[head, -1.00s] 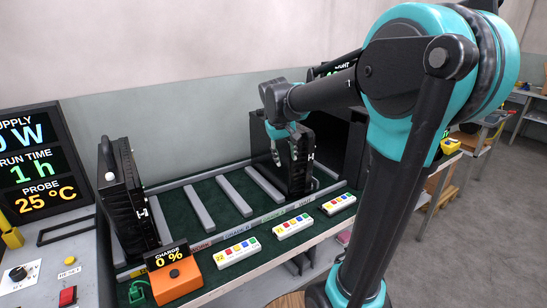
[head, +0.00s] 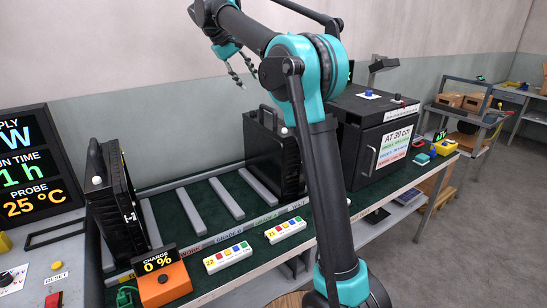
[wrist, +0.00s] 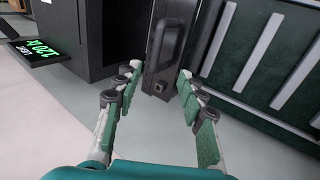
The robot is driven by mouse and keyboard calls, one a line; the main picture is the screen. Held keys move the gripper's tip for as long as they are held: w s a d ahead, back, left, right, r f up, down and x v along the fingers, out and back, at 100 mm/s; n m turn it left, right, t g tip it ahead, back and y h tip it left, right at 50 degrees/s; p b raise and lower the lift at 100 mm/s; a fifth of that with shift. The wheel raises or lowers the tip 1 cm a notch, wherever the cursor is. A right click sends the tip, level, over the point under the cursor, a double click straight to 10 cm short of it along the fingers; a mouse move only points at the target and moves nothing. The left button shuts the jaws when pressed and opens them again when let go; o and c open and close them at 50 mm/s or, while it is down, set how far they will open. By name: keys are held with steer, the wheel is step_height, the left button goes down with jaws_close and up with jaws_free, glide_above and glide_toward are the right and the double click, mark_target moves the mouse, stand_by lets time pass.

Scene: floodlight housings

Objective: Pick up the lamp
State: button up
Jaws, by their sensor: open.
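Two black floodlight lamps with top handles stand upright on the green rack table. One lamp (head: 118,205) is at the left end; the other lamp (head: 268,158) is near the middle, beside a black box, and partly hidden by my arm. My gripper (head: 242,74) is open and empty, raised above and to the left of the middle lamp. In the wrist view, a black lamp with its handle (wrist: 166,42) lies ahead, between and beyond the open fingers of my gripper (wrist: 156,84). The fingers appear clear of the handle.
Grey slats (head: 228,198) lie on the green table between the two lamps. The black box (head: 378,138) with a handled door stands right of the middle lamp. An orange charge unit (head: 164,283) and white button strips (head: 228,256) line the front edge.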

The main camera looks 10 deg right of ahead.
steer(key=r, duration=0.1)
glide_toward(266, 106)
steer(key=s+x, duration=0.1)
steer(key=x, duration=0.4)
steer(key=shift+w+x, duration=0.15)
steer(key=shift+x, duration=1.4)
steer(key=shift+w+x, duration=0.1)
steer(key=shift+x, duration=1.45)
steer(key=shift+r, duration=0.1)
jaws_close()
